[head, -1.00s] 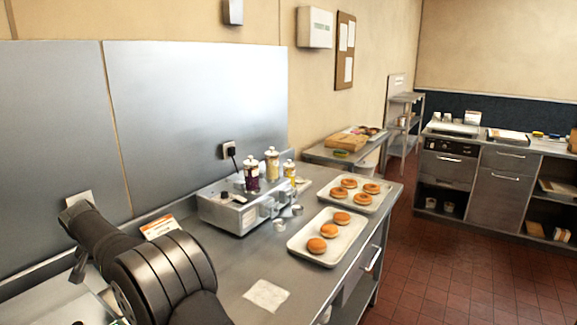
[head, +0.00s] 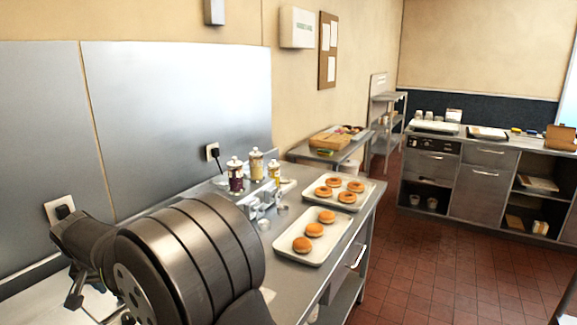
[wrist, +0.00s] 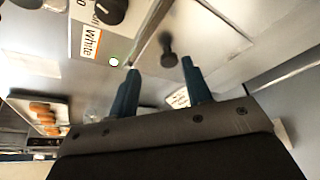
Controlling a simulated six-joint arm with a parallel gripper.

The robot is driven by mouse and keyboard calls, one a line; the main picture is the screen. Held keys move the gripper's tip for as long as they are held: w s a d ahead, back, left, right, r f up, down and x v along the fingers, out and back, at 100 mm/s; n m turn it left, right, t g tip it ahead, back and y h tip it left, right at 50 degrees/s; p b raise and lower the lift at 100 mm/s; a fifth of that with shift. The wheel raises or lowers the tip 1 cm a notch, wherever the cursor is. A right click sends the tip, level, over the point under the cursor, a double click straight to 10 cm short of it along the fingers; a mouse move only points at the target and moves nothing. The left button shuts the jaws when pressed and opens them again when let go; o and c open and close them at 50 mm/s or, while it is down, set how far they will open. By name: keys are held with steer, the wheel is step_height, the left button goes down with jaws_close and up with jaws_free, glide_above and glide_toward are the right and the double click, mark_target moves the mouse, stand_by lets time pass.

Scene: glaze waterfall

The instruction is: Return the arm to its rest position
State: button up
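My gripper (wrist: 160,66) shows in the wrist view as two teal fingers standing apart, with nothing held between them. In the head view my dark arm fills the lower left, and the fingers cannot be made out there. Beyond the fingers in the wrist view is a metal surface with a dark knob (wrist: 168,58) and a card reading "White" (wrist: 90,42). I cannot tell whether the fingers touch anything.
The steel counter (head: 345,250) carries a tray of plain doughnuts (head: 313,231), a second tray of doughnuts (head: 343,187) and several topping bottles (head: 256,167). My arm hides much of the counter's near left part. The tiled floor (head: 420,265) at right is clear.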

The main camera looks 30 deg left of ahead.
steer(key=v, duration=1.2)
steer(key=shift+r, duration=0.2)
steer(key=x, duration=1.4)
steer(key=shift+f, duration=0.25)
steer(key=a, duration=0.2)
steer(key=shift+w+a+f, duration=0.2)
steer(key=shift+a+f, duration=0.2)
steer(key=shift+a, duration=0.65)
steer(key=shift+d, duration=0.1)
